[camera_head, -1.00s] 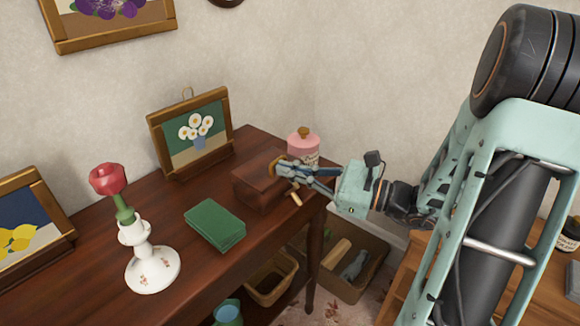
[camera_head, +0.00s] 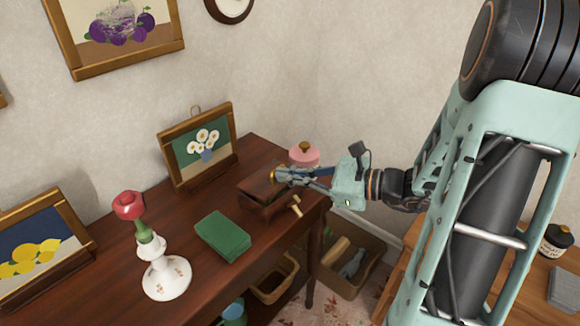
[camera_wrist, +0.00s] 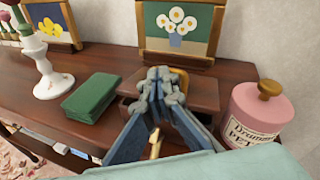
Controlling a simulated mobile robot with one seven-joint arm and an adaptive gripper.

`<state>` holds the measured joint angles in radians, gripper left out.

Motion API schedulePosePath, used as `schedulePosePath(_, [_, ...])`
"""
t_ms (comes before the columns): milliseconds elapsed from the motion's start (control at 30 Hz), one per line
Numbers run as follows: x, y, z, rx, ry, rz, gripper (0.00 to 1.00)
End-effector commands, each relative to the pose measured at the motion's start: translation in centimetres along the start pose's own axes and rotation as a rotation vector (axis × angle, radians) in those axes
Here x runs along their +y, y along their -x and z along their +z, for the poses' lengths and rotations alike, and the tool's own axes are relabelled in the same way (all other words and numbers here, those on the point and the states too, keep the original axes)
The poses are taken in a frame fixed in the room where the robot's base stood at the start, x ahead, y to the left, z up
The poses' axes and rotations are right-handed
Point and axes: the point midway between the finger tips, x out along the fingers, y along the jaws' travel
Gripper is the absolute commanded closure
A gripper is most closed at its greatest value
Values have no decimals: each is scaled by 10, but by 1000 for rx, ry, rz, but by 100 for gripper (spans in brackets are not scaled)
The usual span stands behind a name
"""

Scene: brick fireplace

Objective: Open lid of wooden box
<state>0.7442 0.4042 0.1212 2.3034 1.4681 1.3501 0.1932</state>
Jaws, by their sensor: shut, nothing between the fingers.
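The brown wooden box (camera_head: 255,204) sits near the right end of the dark wooden table; it also shows in the wrist view (camera_wrist: 204,92). A dark line shows under its lid, but I cannot tell for sure whether the lid is raised. A gold-coloured piece (camera_wrist: 181,80) shows at the box top, partly hidden behind my fingers. My gripper (camera_head: 277,176) is shut and empty, its fingertips (camera_wrist: 160,76) over or against the lid's edge by the gold piece. A small light wooden peg (camera_head: 296,205) shows at the box front, below my fingers.
A pink jar (camera_head: 304,156) stands close beside the box. A green book (camera_head: 222,235) lies to its left, and a daisy picture (camera_head: 200,150) stands behind. A white candlestick (camera_head: 166,278) with a red flower is farther left. Baskets (camera_head: 349,280) sit below the table.

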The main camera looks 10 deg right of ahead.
Motion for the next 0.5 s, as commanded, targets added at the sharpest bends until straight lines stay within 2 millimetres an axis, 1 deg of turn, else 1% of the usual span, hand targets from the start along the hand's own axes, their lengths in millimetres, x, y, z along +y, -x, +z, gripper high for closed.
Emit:
schedulePosePath(33, [-4, 0, 15, 25, -6, 11, 100])
schedulePosePath(500, [-17, -14, 41, 278, -89, 95, 100])
